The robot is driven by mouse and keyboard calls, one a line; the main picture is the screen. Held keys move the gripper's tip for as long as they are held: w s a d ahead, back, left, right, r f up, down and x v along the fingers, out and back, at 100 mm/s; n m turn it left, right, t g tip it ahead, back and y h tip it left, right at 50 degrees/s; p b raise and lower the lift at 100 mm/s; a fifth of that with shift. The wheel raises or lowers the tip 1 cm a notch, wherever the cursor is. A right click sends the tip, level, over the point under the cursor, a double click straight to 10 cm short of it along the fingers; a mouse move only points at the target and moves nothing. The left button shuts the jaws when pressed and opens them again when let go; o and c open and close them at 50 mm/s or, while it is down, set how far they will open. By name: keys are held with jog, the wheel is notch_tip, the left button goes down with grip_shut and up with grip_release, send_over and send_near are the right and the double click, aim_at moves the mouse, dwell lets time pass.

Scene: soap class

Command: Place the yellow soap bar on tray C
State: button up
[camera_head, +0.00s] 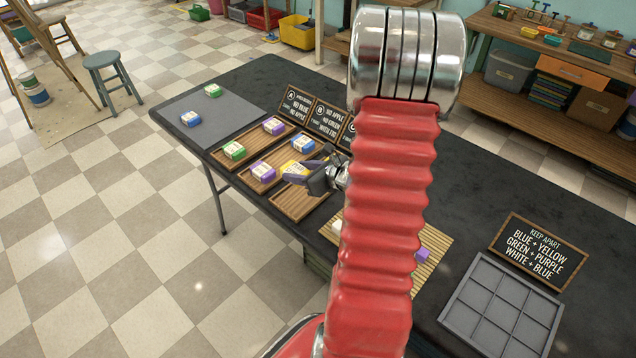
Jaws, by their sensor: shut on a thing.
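The yellow soap bar (294,168) is in my gripper (308,178), whose dark fingers are shut on it. It shows above the left part of the third wooden tray (296,203), tray C by its place in the row. I cannot tell its exact height or whether it touches anything. The visible front part of that tray is bare; the gripper and arm hide its back. The tray's sign (347,133) is mostly hidden by my red arm.
The first tray (225,159) holds green and purple bars; the second tray (272,184) holds purple and blue bars. A grey mat (217,112) bears blue and green bars. A slatted mat (433,246) with bars is partly hidden by my arm. A grey sectioned tray (500,308) is empty.

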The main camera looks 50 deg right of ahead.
jog(key=shift+f, duration=0.1)
send_over(301, 202)
jog(key=shift+f, duration=2.8)
jog(key=shift+f, duration=2.1)
jog(key=shift+f, duration=0.1)
jog(key=o, duration=1.1)
